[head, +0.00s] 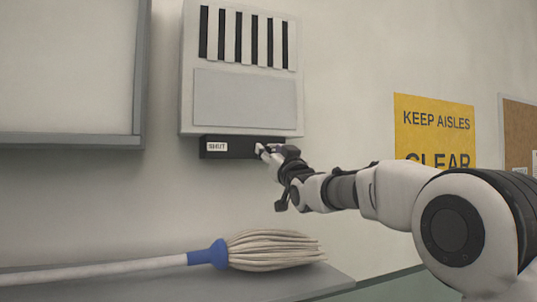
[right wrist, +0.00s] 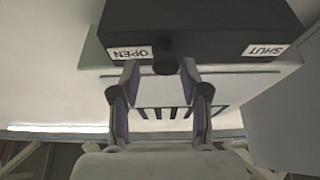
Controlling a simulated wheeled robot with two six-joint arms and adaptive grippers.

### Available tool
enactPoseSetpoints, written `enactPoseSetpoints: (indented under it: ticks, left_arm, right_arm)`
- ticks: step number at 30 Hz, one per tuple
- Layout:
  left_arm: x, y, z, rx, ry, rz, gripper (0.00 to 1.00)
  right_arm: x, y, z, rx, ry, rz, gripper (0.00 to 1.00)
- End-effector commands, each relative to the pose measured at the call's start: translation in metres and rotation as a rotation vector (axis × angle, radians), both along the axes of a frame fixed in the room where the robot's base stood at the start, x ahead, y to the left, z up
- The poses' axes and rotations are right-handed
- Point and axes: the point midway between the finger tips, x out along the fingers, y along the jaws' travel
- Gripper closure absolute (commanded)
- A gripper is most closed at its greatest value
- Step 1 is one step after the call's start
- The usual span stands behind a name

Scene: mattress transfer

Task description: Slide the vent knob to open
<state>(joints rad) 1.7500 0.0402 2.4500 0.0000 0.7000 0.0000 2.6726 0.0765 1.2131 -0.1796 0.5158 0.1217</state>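The vent (head: 242,100) is a pale wall box with black slots at its top. A dark slide rail (head: 240,150) runs along its bottom edge, with a SHUT label (head: 217,146) at the left. My right gripper (head: 268,151) is at the rail's right end and hides that part. My right gripper (right wrist: 160,72) is open, fingertips on either side of the knob with gaps visible. My left gripper is not in view.
A mop (head: 270,250) with a blue collar lies on a grey ledge (head: 320,283) below. A framed board (head: 70,70) hangs left of the vent. A yellow sign (head: 433,125) and a cork board (head: 520,130) are at the right. The wall under the rail is clear.

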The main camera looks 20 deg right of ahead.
Motion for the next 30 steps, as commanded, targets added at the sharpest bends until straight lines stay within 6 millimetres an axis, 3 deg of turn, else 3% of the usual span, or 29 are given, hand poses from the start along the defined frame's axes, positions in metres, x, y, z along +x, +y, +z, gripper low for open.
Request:
enactPoseSetpoints:
  ticks: [16,20,30]
  left_arm:
    - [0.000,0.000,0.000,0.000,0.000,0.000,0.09]
    - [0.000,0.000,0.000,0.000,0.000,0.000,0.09]
    - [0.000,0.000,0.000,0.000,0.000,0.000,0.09]
  right_arm:
    - [-0.006,0.001,-0.007,-0.002,0.009,0.001,0.48]
    - [-0.026,0.000,-0.014,-0.001,0.008,0.001,0.48]
    - [-0.099,-0.002,-0.044,-0.002,0.006,0.001,0.48]
